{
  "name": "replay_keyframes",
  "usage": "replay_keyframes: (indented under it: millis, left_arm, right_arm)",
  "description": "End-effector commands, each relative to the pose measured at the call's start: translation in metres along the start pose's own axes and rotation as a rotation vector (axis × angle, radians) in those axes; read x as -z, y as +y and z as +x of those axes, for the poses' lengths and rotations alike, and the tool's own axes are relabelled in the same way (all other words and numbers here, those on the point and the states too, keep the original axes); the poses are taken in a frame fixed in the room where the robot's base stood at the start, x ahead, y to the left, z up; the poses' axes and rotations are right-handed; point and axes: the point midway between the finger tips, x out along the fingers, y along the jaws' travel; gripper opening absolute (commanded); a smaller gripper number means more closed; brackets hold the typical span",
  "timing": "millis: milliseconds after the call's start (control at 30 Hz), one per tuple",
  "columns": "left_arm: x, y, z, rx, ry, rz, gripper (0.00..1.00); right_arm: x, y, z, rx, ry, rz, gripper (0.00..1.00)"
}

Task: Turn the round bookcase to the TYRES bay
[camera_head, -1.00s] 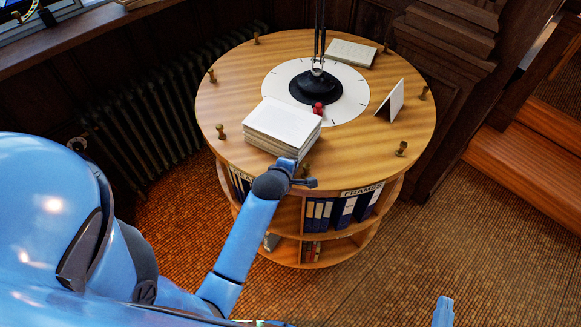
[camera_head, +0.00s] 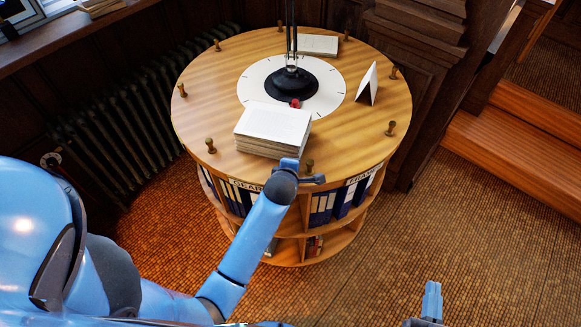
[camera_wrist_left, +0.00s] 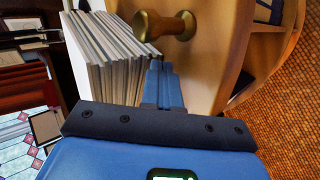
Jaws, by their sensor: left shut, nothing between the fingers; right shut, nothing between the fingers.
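The round wooden bookcase (camera_head: 365,150) has brass knobs around its top rim and binder bays below. Its front labels read GEARS (camera_head: 246,186) at left and FRAMES (camera_head: 361,178) at right; no TYRES label shows. A red marker (camera_head: 295,103) sits by the white dial (camera_head: 325,98). My left gripper (camera_wrist_left: 162,68) is shut and empty, its fingertips close beside a brass knob (camera_wrist_left: 166,24) at the front rim. The knob also shows in the head view (camera_head: 310,164); contact is unclear. My right gripper (camera_head: 432,288) is shut and empty at the bottom right, away from the bookcase.
A stack of papers (camera_head: 272,130), a folded white card (camera_head: 368,84), a black lamp (camera_head: 291,80) and a book (camera_head: 317,45) are on top. A radiator (camera_head: 130,130) stands at left, wooden steps (camera_head: 510,150) at right. The floor at front right is clear.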

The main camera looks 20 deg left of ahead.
Motion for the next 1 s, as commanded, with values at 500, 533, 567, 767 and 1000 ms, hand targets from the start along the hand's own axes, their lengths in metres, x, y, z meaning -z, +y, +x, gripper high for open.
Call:
replay_keyframes:
  millis: [500,533,567,767,1000]
  left_arm:
    - [-0.034,0.004,0.009,-0.001,0.028,-0.022,0.00]
    - [-0.037,0.005,0.010,-0.001,0.030,-0.024,0.00]
    - [-0.040,0.005,0.011,-0.001,0.034,-0.025,0.00]
    - [-0.054,0.008,0.013,0.000,0.050,-0.039,0.00]
    - [-0.057,0.010,0.012,0.000,0.053,-0.042,0.00]
  right_arm:
    - [-0.018,0.000,0.000,0.000,0.000,0.000,0.00]
    - [-0.020,0.000,0.000,0.000,0.000,0.000,0.00]
    - [-0.021,0.000,0.000,0.000,0.000,0.000,0.00]
    - [-0.028,0.000,0.001,0.000,0.000,0.000,0.00]
    - [-0.028,0.000,0.001,0.000,0.000,0.000,0.00]
